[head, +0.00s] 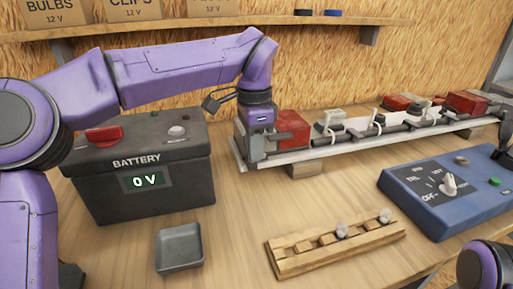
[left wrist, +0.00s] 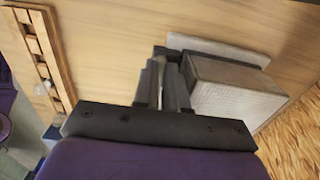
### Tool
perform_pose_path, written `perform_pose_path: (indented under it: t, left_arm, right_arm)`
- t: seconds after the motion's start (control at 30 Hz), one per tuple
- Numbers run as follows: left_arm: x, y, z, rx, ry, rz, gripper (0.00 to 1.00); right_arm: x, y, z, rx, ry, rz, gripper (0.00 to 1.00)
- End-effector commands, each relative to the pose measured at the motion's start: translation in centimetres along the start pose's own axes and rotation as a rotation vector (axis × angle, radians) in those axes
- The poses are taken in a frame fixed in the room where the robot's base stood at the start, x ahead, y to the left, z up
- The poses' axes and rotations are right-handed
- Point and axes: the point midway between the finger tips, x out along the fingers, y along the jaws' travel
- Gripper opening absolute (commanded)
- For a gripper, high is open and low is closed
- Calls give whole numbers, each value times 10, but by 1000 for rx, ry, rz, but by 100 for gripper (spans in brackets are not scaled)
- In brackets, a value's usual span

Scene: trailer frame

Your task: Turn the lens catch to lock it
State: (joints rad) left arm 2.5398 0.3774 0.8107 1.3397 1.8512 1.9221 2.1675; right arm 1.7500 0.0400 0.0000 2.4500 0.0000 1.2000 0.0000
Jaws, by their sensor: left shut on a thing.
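The trailer light bar (head: 345,140) has a red lens (head: 292,131) at its left end. My left gripper (head: 257,155) points down at that end, beside the red lens, and is shut on the lens catch. The fingers mostly hide the catch, so its angle cannot be told. In the left wrist view the fingers (left wrist: 170,80) close on a thin part beside a pale, box-shaped housing (left wrist: 235,90). At the right edge of the head view a dark piece (head: 497,148) may be my right gripper. It is cut off, and its jaws do not show.
A black battery (head: 140,190) reading 0 V stands at the left. A grey tray (head: 179,246) and a slotted wooden rack (head: 335,245) holding small bulbs lie in front. A blue control box (head: 445,190) is at the right. A shelf (head: 210,22) with cardboard boxes runs behind.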

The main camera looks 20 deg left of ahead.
Motion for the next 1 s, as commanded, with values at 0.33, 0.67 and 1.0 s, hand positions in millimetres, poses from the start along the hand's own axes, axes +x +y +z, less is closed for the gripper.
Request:
perform_pose_path:
  t: [0.33,0.67,1.0]
  left_arm:
    - [3,0,1,-2,-7,4,37]
    - [1,-1,0,0,-2,-2,37]
    - [-23,-2,0,-1,1,-4,37]
  right_arm:
    - [0,0,0,0,0,0,100]
    - [0,0,0,0,0,0,100]
    - [-16,2,-6,0,0,0,100]
